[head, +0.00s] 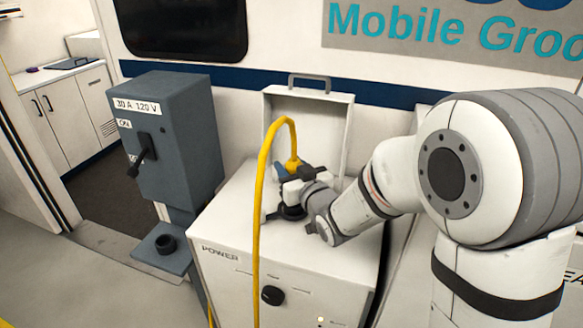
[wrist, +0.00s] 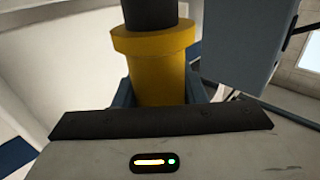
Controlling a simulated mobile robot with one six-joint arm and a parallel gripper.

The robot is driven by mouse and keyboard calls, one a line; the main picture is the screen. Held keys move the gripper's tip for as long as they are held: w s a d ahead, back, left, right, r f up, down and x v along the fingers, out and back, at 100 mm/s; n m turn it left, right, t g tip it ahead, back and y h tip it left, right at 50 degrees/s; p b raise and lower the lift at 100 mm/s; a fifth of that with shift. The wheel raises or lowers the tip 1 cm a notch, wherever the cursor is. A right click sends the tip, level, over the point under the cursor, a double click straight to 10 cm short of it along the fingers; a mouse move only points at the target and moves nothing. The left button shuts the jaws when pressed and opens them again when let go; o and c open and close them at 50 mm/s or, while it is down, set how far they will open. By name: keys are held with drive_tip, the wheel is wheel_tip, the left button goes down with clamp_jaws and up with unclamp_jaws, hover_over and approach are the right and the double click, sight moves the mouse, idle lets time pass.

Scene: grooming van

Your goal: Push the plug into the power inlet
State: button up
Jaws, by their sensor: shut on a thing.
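The yellow plug (head: 293,163) is in my gripper above the white power cabinet, its yellow cable (head: 262,190) arching up and down over the cabinet front. My gripper (head: 284,172) is shut on it. In the wrist view the yellow plug body (wrist: 160,72), with a black part at its top, sits between the blue-grey fingers. A dark round fitting (head: 291,212) shows low beneath my gripper at the cabinet top; I cannot tell whether it is the power inlet. The plug's mating end is hidden, so contact with an inlet cannot be seen.
The white cabinet (head: 225,275) marked POWER has a black knob and a small light, with a raised lid (head: 335,115) behind my gripper. A grey switch box (head: 185,160) marked 30 A 120 V, with a lever, stands left. Floor is open at lower left.

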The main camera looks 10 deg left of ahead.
drive_tip(key=shift+f+b, duration=1.6)
drive_tip(key=shift+b, duration=1.3)
idle(0.6)
